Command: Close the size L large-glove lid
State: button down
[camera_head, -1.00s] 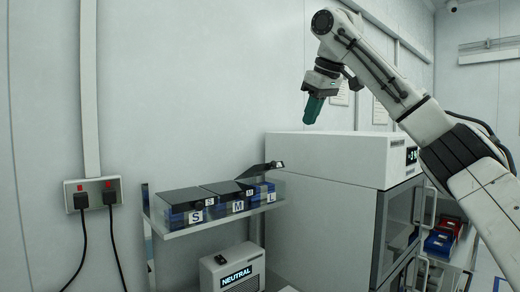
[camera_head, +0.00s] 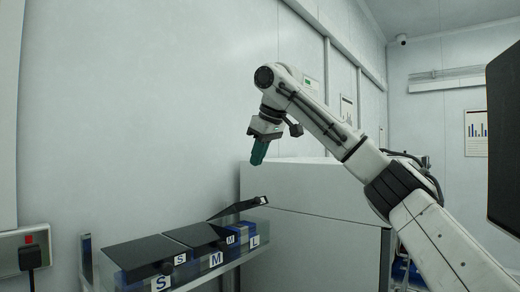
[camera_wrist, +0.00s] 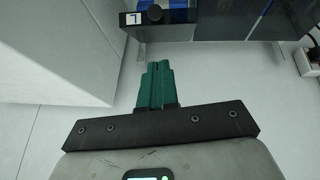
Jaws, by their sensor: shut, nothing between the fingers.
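The size L glove box (camera_head: 240,235) stands at the right end of the wall shelf, with a white L label and blue contents. Its dark lid (camera_head: 238,207) is raised and tilted, with a knob at its upper right end.
The M lid (camera_head: 198,235) and S lid (camera_head: 145,252) lie down on their boxes to the left. A large white cabinet (camera_head: 310,205) stands right of the shelf. A power outlet (camera_head: 25,250) is on the wall at lower left. A dark panel (camera_head: 505,150) fills the right edge.

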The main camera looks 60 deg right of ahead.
send_over(252, 201)
jog(key=a, duration=0.1)
notch_tip(252, 201, down, 5)
jog(key=shift+s+a+f+p, duration=0.1)
jog(key=shift+s+f, duration=0.25)
jog(key=shift+f, duration=0.2)
jog(key=shift+s+d+f+p, duration=0.15)
jog(key=shift+s+f, duration=0.25)
jog(key=shift+f, duration=0.2)
jog(key=shift+s+a+f+p, duration=0.15)
jog(key=shift+s+f, duration=0.2)
jog(key=shift+f, duration=0.2)
